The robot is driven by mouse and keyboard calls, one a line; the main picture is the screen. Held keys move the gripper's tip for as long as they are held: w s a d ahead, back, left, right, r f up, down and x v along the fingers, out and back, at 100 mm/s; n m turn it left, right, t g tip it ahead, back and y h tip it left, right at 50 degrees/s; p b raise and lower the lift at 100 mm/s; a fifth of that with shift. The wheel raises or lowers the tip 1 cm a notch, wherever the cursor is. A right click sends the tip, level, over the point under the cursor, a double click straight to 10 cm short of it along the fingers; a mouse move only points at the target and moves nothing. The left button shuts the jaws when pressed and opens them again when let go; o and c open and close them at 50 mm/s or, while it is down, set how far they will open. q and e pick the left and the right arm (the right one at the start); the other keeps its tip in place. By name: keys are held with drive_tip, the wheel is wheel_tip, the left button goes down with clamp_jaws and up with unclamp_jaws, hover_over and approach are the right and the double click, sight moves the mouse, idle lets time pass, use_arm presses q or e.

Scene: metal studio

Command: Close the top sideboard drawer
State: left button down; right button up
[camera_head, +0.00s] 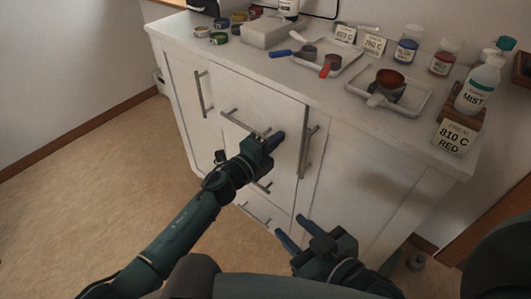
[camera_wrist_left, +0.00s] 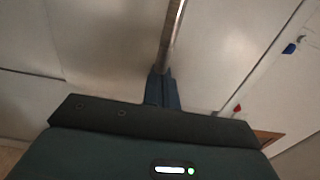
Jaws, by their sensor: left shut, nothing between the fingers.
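The white sideboard (camera_head: 350,165) stands against the wall, with drawers in its middle column. The top drawer (camera_head: 237,135) has a horizontal metal bar handle (camera_head: 240,122). I cannot tell whether a small gap remains around its front. My left gripper (camera_head: 279,138) is shut and empty, at the right end of this handle. In the left wrist view its closed fingers (camera_wrist_left: 162,90) lie by the end of the bar (camera_wrist_left: 173,30); contact is unclear. My right gripper (camera_head: 294,231) is open and empty, lower down in front of the right door.
The right door's vertical handle (camera_head: 309,143) is close to my left fingertips. Paint jars, trays (camera_head: 400,97), a spray bottle (camera_head: 478,85) and a label card (camera_head: 453,137) stand on the top. Lower drawer handles (camera_head: 254,212) lie below my left arm. Floor at left is clear.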

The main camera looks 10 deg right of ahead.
use_arm(q)
drive_tip(key=shift+w+d+r, duration=0.25)
drive_tip(key=shift+w+d, duration=0.2)
drive_tip(key=shift+d, duration=0.2)
use_arm(e)
drive_tip(key=shift+w+a+f+n, duration=0.1)
drive_tip(key=shift+a+f+n, duration=0.2)
drive_tip(key=shift+a+f, duration=0.1)
use_arm(q)
drive_tip(key=shift+r, duration=0.1)
use_arm(e)
drive_tip(key=shift+d, duration=0.15)
